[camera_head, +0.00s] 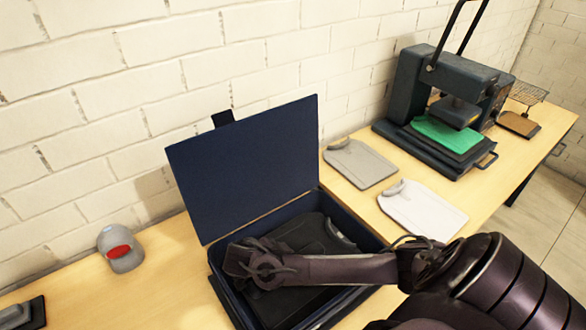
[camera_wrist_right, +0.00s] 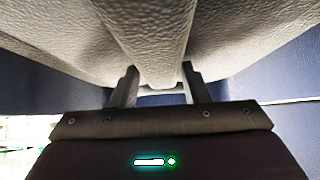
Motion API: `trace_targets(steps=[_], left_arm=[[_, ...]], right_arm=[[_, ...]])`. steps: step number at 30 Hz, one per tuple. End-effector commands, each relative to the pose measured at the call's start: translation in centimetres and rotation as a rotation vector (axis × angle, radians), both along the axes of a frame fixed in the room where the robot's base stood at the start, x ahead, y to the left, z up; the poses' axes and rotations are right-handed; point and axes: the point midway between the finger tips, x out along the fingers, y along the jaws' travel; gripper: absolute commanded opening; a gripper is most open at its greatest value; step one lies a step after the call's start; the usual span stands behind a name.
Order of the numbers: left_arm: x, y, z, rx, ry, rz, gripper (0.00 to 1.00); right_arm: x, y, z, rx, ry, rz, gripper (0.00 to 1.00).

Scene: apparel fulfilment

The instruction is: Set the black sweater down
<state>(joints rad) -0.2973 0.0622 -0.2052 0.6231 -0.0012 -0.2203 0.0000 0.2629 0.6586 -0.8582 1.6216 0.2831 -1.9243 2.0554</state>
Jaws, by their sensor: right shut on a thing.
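The black sweater (camera_head: 300,233) lies folded inside an open dark blue box (camera_head: 365,236), its collar toward the right. My right arm reaches in from the right, and its gripper (camera_head: 250,268) is at the left part of the box, over the sweater. In the right wrist view, my right gripper (camera_wrist_right: 160,90) is shut on a fold of the sweater (camera_wrist_right: 150,45), which looks grey in that light. The fingertips are hidden in the head view. Whether the sweater rests fully on the box floor cannot be told. My left gripper is not in view.
The box's raised lid (camera_head: 245,165) stands behind it. A grey folded garment (camera_head: 360,163) and a white one (camera_head: 422,208) lie to the right. A heat press (camera_head: 440,100) holding green cloth stands farther right.

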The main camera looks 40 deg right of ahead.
Motion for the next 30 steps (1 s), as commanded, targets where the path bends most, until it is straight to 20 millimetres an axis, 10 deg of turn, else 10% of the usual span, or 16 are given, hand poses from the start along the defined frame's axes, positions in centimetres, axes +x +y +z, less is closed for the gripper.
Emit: trace_targets(steps=[5,6,10,27,30], left_arm=[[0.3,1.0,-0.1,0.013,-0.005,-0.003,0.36],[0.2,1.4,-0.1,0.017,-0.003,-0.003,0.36],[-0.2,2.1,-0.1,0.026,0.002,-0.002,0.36],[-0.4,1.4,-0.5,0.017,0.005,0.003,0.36],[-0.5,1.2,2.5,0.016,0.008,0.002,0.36]], right_arm=[[0.1,0.0,-0.2,0.0,-0.001,-0.001,0.0],[0.0,0.0,-0.2,0.0,-0.001,-0.001,0.46],[0.0,0.0,-0.2,0.0,-0.001,-0.001,0.63],[0.5,2.4,2.4,0.004,-0.005,0.003,0.63],[0.5,3.4,4.4,0.003,0.0,0.001,0.63]])
